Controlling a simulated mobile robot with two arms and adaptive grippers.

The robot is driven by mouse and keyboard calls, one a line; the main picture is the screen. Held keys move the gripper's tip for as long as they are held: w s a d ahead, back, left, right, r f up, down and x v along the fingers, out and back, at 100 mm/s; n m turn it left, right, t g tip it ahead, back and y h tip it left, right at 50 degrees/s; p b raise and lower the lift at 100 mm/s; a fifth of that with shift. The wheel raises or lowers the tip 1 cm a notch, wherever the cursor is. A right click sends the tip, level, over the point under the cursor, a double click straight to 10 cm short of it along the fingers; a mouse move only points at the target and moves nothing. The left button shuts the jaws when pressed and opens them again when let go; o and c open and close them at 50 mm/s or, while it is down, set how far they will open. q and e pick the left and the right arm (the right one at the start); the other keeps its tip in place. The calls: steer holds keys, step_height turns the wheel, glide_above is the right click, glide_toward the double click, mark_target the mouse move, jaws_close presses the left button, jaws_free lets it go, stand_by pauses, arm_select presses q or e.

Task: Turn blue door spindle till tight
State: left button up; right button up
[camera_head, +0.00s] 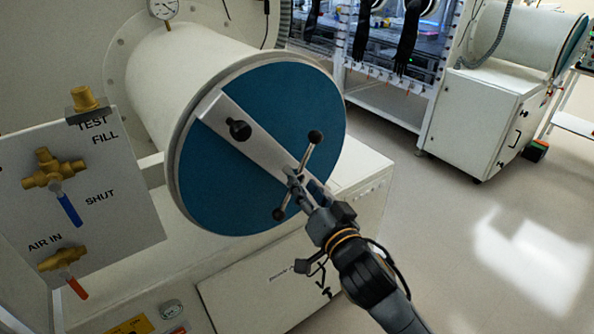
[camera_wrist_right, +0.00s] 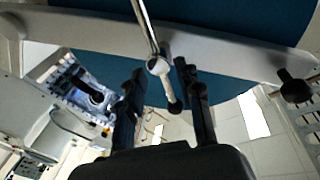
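The blue door (camera_head: 215,165) is a round disc closing the end of a white cylinder, with a pale metal bar (camera_head: 262,147) across it. The spindle (camera_head: 306,157) is a metal cross rod with black ball ends, near the bar's lower right end. One ball is at the upper right, the other at the lower left. My right gripper (camera_head: 302,190) is at the spindle hub. In the right wrist view, its two dark fingers (camera_wrist_right: 158,80) stand apart on either side of the spindle rod (camera_wrist_right: 146,25), with gaps visible. Contact cannot be told. My left gripper is out of view.
A black knob (camera_head: 240,130) sits on the bar's upper part. A panel (camera_head: 100,215) with brass valves stands at the left. A white cabinet (camera_head: 262,285) is below the door. Open floor (camera_head: 470,240) lies to the right.

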steer(key=shift+p+x, duration=0.4)
steer(key=shift+x, duration=2)
jaws_close()
